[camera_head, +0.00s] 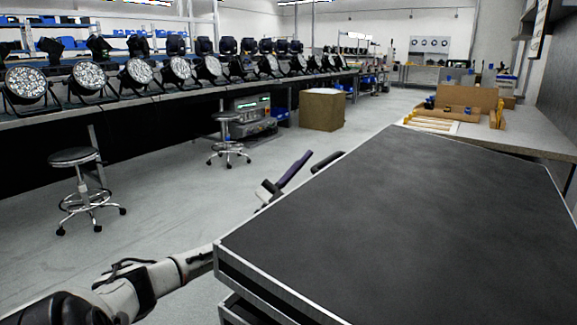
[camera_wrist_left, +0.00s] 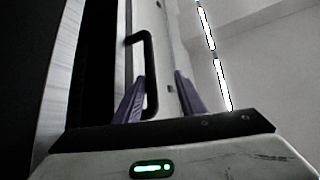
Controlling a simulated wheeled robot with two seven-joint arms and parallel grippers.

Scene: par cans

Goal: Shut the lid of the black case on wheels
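The black case (camera_head: 232,311) on wheels fills the lower right of the head view. Its wide black lid (camera_head: 410,215) with silver edges lies over it, and a dark gap shows between lid and body at the near left corner. A black handle (camera_head: 328,161) sticks out on the case's left side; it also shows in the left wrist view (camera_wrist_left: 149,60). My left gripper (camera_head: 300,167) is beside that side, its purple fingers (camera_wrist_left: 160,78) apart, with the handle's bar between them, nearer the left finger. Contact cannot be told. My right gripper is out of view.
A long bench (camera_head: 200,92) with several par cans runs along the left. Stools (camera_head: 75,157) (camera_head: 227,117) stand before it. A cardboard box (camera_head: 322,109) is farther back, and a worktable (camera_head: 540,140) adjoins the case at right.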

